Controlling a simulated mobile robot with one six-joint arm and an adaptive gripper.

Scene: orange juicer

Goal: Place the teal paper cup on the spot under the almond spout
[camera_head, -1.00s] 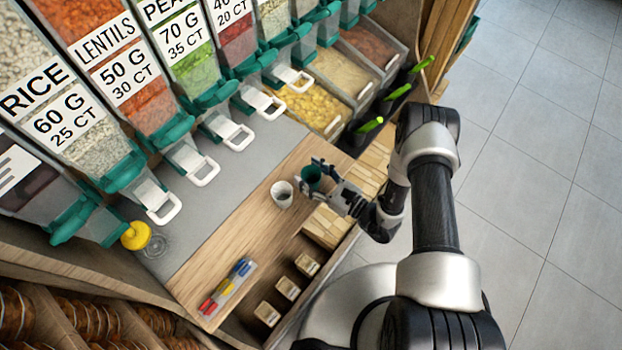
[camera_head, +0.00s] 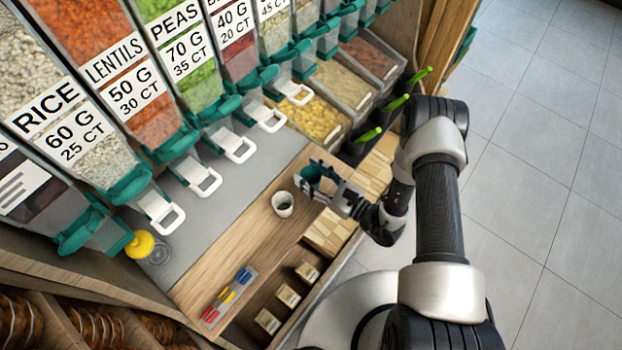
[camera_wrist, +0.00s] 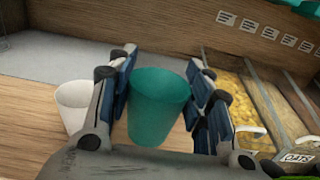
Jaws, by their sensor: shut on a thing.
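The teal paper cup (camera_head: 308,174) is between the fingers of my gripper (camera_head: 318,177), at the right end of the wooden counter in the head view. In the wrist view the teal cup (camera_wrist: 158,105) stands upright between both finger pads of my gripper (camera_wrist: 160,95), which is shut on it. A row of dispensers with teal spouts and white handles runs behind the counter. Labels for rice, lentils and peas are readable. I cannot make out an almond label, so I cannot tell which spout (camera_head: 270,80) is the almond one.
A white cup (camera_head: 283,204) stands just left of the teal cup and also shows in the wrist view (camera_wrist: 73,104). A marker tray (camera_head: 229,297) lies at the counter's near end. The grey strip (camera_head: 215,205) under the spouts is mostly clear. Open bins (camera_head: 318,112) stand beyond.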

